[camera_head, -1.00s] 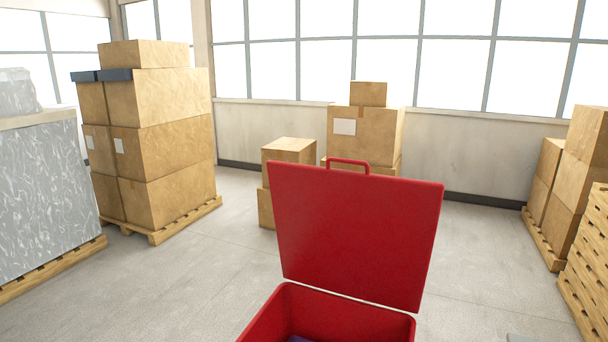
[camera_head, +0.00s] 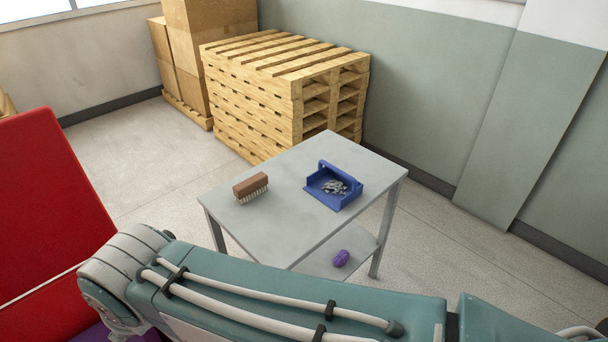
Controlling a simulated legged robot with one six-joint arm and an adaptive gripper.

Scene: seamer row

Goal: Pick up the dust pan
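The dust pan (camera_head: 325,196) is blue and sits on the top of a small grey table (camera_head: 290,227), near its right side. A pile of small grey bits (camera_head: 336,187) lies in it. My arm crosses the bottom of the view in front of the table. My gripper is outside the view, so I cannot see its fingers or what they hold.
A brown brush (camera_head: 251,186) stands on the table left of the pan. A purple object (camera_head: 341,258) lies on the lower shelf. Stacked pallets (camera_head: 255,105) stand behind the table. A red lid (camera_head: 48,200) is at left. Floor left of the table is clear.

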